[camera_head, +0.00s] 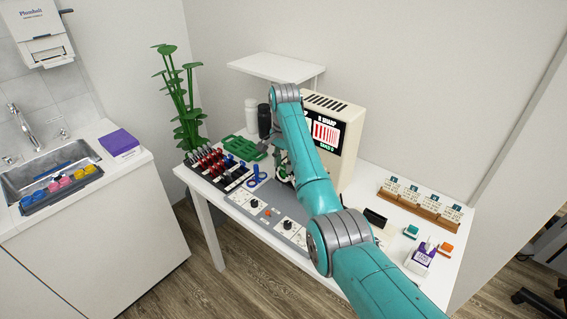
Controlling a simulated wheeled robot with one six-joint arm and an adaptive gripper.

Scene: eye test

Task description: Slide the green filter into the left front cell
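My gripper (277,150) is above the left half of the white table, mostly hidden behind my teal arm. It is too small to tell whether it is open or shut, or on what. A small round piece with dark and green parts (284,173) shows just below it. I cannot tell whether this is the green filter or whether my gripper touches it. The left front cell cannot be made out for certain; my arm covers part of the grey panel (243,200) with dials at the table's front.
A beige screen unit (347,141) stands behind my arm. A wooden card rack (418,207) is at right.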

